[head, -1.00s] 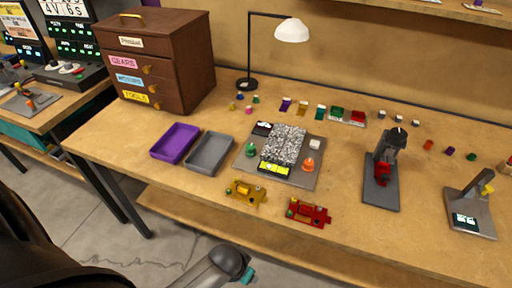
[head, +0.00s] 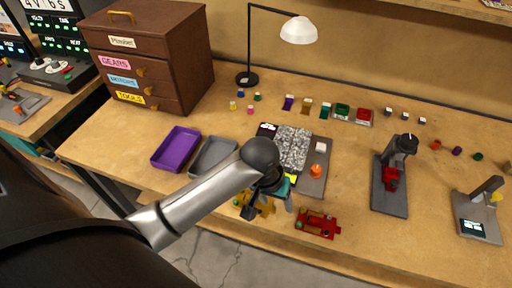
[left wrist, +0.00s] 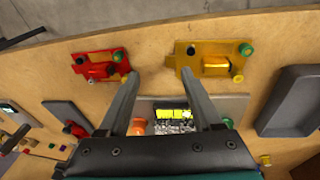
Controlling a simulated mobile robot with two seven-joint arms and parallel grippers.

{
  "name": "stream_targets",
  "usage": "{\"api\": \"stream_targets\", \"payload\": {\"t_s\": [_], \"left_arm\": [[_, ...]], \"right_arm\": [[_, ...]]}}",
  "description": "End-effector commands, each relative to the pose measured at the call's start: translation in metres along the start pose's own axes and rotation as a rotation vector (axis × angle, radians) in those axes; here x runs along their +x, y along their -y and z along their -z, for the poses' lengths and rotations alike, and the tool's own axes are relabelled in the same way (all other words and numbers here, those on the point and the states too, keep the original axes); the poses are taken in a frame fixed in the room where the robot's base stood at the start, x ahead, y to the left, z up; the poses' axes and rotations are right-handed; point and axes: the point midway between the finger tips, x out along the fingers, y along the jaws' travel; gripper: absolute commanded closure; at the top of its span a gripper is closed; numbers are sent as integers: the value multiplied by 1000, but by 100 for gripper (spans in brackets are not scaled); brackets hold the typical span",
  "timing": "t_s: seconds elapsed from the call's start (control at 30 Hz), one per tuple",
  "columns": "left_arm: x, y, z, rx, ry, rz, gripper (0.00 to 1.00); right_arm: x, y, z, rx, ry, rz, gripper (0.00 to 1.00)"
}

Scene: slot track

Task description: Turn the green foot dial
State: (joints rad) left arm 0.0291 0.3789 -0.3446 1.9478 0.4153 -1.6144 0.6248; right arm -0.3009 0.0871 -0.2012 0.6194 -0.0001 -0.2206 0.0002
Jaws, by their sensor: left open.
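The grey slot-track plate (head: 313,182) has a grey speckled strip (head: 292,148), a yellow display and an orange dial (head: 316,172). Its green dial shows in the left wrist view (left wrist: 228,123), partly behind a finger; in the head view my arm hides it. My left gripper (head: 269,208) is open and empty, over the plate's front edge and the yellow car (head: 262,206). In the left wrist view its fingers (left wrist: 160,77) point toward the gap between the yellow and red cars. My right gripper is not in view.
The red car (head: 317,224) lies right of the yellow one. Purple (head: 176,149) and grey (head: 210,157) trays lie left of the plate. A black lamp (head: 249,60) and small coloured blocks stand behind. A dark stand (head: 388,190) is at right.

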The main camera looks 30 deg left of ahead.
Motion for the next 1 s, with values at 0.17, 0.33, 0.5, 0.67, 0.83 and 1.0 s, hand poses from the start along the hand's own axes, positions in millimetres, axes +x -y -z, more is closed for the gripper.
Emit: {"api": "stream_targets", "payload": {"t_s": [0.17,0.33,0.5,0.67,0.83,1.0], "left_arm": [[-19,16,48,-171,34,52,34],[-49,41,93,-395,61,117,34],[-89,68,130,-636,70,174,34],[-116,85,149,-796,73,200,34],[-124,91,154,-859,77,209,34],[-104,94,151,-861,78,210,34]], "right_arm": [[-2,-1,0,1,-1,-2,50],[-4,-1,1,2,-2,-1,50],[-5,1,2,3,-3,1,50],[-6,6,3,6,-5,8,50],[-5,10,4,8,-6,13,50],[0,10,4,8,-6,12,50]]}}
